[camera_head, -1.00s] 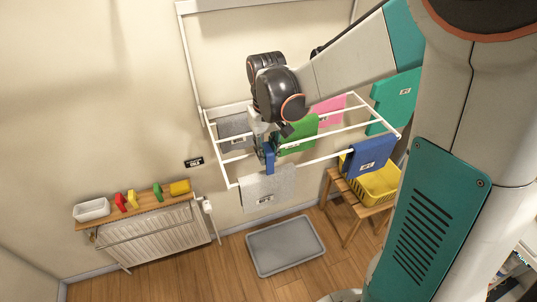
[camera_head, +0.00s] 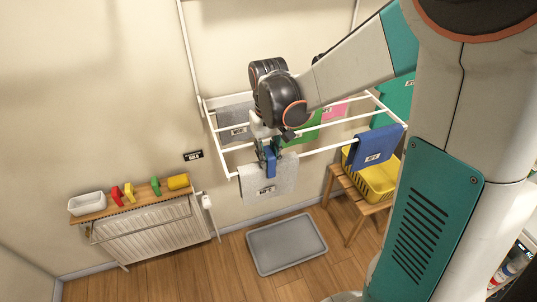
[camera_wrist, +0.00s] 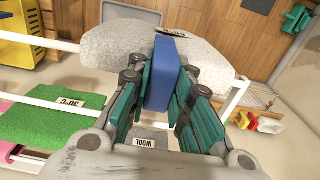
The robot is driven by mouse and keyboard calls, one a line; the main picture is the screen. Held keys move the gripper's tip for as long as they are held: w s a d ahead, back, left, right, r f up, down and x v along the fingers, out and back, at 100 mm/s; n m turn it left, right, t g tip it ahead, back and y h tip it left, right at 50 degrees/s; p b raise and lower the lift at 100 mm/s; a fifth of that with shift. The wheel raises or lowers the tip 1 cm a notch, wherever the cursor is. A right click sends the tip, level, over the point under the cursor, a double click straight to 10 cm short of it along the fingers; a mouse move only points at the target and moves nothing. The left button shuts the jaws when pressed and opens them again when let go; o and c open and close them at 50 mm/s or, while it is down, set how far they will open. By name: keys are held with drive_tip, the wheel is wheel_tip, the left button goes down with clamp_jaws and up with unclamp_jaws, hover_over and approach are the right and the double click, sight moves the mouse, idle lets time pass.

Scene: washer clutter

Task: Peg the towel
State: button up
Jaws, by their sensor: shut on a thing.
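My gripper (camera_wrist: 160,100) is shut on a blue peg (camera_wrist: 161,65), which stands between its fingers. The peg also shows in the head view (camera_head: 271,163). A light grey towel (camera_head: 283,180) hangs over the front rail of the white drying rack (camera_head: 328,149). In the wrist view the towel (camera_wrist: 112,45) shows on both sides of the peg, and the peg overlaps its upper fold. The peg's far end is hidden, so I cannot tell whether it straddles towel and rail.
Green (camera_head: 306,128), pink (camera_head: 335,110), blue (camera_head: 375,148) and darker grey (camera_head: 233,117) cloths hang on the rack. A yellow basket (camera_head: 378,182) sits on a wooden stool. A shelf (camera_head: 150,196) over the radiator holds a white tray (camera_head: 87,204) and coloured objects. A grey mat (camera_head: 286,245) lies below.

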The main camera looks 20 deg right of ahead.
drive_tip(key=shift+s+f, duration=0.3)
drive_tip(key=shift+f, duration=0.1)
drive_tip(key=o, duration=0.8)
drive_tip(key=shift+o, duration=0.6)
drive_tip(key=shift+w+f, duration=0.1)
drive_tip(key=shift+w, duration=0.1)
drive_tip(key=o, duration=0.5)
drive_tip(key=shift+w, duration=0.1)
drive_tip(key=shift+r, duration=0.3)
